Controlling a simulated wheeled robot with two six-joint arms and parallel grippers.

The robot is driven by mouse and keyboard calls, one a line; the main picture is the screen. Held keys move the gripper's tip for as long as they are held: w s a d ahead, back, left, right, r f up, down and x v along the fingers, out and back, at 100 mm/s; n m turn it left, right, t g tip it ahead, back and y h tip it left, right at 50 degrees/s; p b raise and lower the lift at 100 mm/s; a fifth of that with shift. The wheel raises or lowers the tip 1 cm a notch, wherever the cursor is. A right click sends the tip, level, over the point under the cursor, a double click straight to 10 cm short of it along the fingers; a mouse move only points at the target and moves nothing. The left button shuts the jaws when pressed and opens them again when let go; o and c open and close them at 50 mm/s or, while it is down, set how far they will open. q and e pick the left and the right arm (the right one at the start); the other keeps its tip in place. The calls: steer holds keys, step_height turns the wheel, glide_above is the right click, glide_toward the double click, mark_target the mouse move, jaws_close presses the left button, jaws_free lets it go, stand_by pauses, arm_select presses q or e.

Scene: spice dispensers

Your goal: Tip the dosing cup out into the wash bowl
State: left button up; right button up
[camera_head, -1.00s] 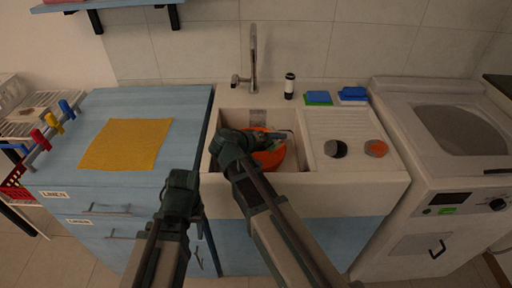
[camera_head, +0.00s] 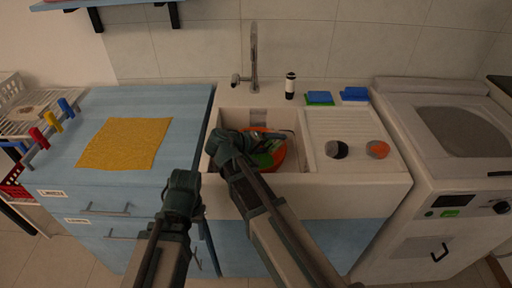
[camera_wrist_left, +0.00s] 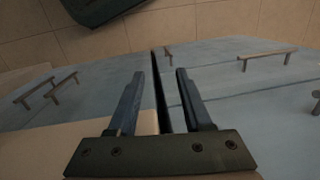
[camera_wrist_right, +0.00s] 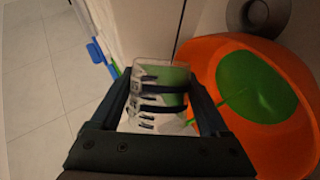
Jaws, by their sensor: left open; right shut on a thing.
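My right gripper (camera_wrist_right: 160,95) is shut on the clear dosing cup (camera_wrist_right: 158,103), which has dark markings and green liquid showing in it. The orange wash bowl (camera_wrist_right: 205,58) stands in the sink, beside and below the cup in the right wrist view. A green pool (camera_wrist_right: 255,85) lies in the bowl, with a thin green streak toward the cup side. In the head view the orange bowl (camera_head: 281,153) is partly hidden by my right arm, and green (camera_head: 263,160) shows inside it. My left gripper (camera_wrist_left: 158,75) is open and empty, in front of the blue cabinet.
The sink (camera_head: 300,180) has a tap (camera_head: 253,60) behind it. A black-topped jar (camera_head: 336,149) and an orange-topped jar (camera_head: 377,149) stand on the drainboard. Sponges (camera_head: 320,98) and a bottle (camera_head: 290,86) sit at the back. A yellow cloth (camera_head: 125,143) lies on the blue counter.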

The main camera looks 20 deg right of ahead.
arm_select(q)
steer(key=shift+w+d+f+b, duration=0.25)
steer(key=shift+d+f+b, duration=0.2)
steer(key=shift+f+b, duration=0.1)
arm_select(e)
steer(key=shift+w+f+n+g+h, duration=0.1)
steer(key=shift+f+n+g+h, duration=0.2)
steer(key=shift+n, duration=0.1)
arm_select(q)
steer(key=shift+f, duration=0.1)
arm_select(e)
steer(key=shift+w+f, duration=0.1)
steer(key=shift+w+a, duration=0.1)
steer(key=shift+a, duration=0.05)
arm_select(q)
steer(key=shift+a+f, duration=0.15)
steer(key=shift+a, duration=0.1)
steer(key=shift+a+f+b, duration=0.55)
steer(key=shift+a+b, duration=0.2)
arm_select(e)
steer(key=shift+w+a+f+n+g+h, duration=0.3)
steer(key=shift+w+n, duration=0.3)
